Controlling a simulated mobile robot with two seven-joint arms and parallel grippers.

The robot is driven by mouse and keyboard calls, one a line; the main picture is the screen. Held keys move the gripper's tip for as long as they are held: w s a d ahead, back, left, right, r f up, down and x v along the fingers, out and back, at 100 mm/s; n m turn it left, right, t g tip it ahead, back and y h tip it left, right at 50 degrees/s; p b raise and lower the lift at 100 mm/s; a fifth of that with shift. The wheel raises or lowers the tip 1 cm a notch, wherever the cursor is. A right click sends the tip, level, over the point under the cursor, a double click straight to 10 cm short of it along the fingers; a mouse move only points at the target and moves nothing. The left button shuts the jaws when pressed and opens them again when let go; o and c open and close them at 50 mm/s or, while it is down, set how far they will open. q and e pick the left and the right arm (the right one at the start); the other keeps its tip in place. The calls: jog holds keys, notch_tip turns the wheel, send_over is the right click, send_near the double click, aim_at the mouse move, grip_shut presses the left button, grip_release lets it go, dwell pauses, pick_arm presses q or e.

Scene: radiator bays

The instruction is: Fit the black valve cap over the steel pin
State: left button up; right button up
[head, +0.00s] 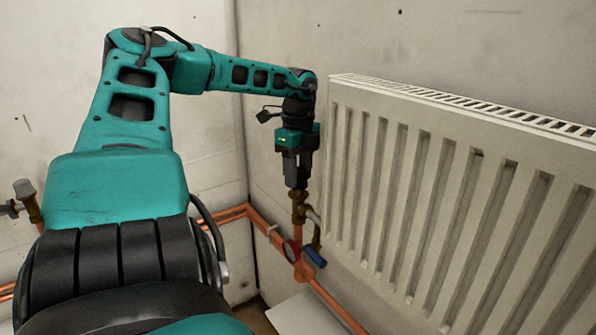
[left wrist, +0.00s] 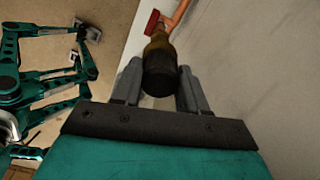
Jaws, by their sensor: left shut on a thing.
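My left gripper (head: 297,184) points down over the upright brass valve (head: 299,208) beside the radiator. In the left wrist view its two grey fingers (left wrist: 160,88) stand on either side of the black valve cap (left wrist: 160,82) and are shut on it. The cap lines up with the brass valve body (left wrist: 157,46) and looks close against it. I cannot tell how far it sits over the valve top. The steel pin is hidden. A teal arm of mine shows at the left of the left wrist view, too small to read its gripper.
The white radiator (head: 440,190) stands close to the right of the gripper. Copper pipes (head: 335,303) run low along the walls, with a red part (head: 291,252) and a blue handle (head: 314,257) below the valve. Another brass valve (head: 30,205) stands at far left.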

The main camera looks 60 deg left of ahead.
pick_arm(q)
jog(key=shift+f+b, duration=0.6)
jog(key=shift+f, duration=0.3)
dwell(0.6)
jog(key=o, duration=1.1)
jog(key=shift+o, duration=0.2)
jog(key=o, duration=0.4)
jog(key=shift+r, duration=0.15)
jog(key=shift+r+p, duration=1.95)
jog(key=shift+r, duration=0.55)
